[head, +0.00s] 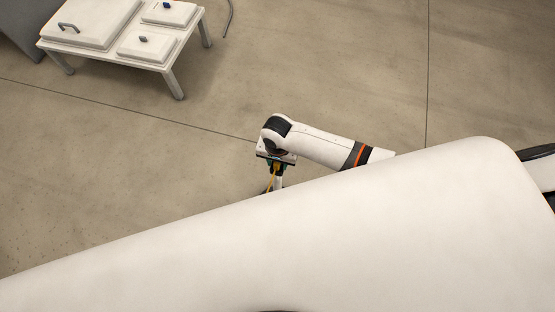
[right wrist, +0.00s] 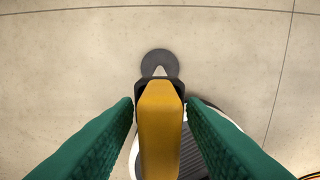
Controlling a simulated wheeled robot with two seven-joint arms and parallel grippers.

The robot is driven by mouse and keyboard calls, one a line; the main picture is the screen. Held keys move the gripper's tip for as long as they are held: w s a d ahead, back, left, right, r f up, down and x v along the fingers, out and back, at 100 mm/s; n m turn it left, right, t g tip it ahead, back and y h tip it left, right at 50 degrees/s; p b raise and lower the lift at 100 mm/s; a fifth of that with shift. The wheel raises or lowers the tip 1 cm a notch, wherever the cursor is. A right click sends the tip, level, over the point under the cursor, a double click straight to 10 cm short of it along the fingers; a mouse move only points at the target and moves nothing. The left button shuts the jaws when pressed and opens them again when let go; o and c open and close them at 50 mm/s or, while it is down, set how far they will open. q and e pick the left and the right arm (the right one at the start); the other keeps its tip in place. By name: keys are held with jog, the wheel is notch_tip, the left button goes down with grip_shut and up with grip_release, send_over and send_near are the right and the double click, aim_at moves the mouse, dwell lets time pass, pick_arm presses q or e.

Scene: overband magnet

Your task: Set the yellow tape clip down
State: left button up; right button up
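The yellow tape clip (right wrist: 160,125) sits between the green finger pads of my right gripper (right wrist: 160,108) in the right wrist view. The pads close on its two sides, and its dark end points away from the camera. In the head view my right gripper (head: 275,172) hangs down over the floor, and a small bit of yellow shows at its fingers. Its lower part is partly hidden by my own white body. My left gripper is not in view.
A low white table (head: 108,52) with several lidded white boxes stands at the upper left, well apart from my right gripper. The concrete floor (head: 150,170) between them is clear. A thin grey curved bar (head: 229,18) is at the top edge.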

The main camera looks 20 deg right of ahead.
notch_tip(320, 180, up, 12)
jog(key=p, duration=0.2)
jog(key=shift+r, duration=0.2)
dwell(0.5)
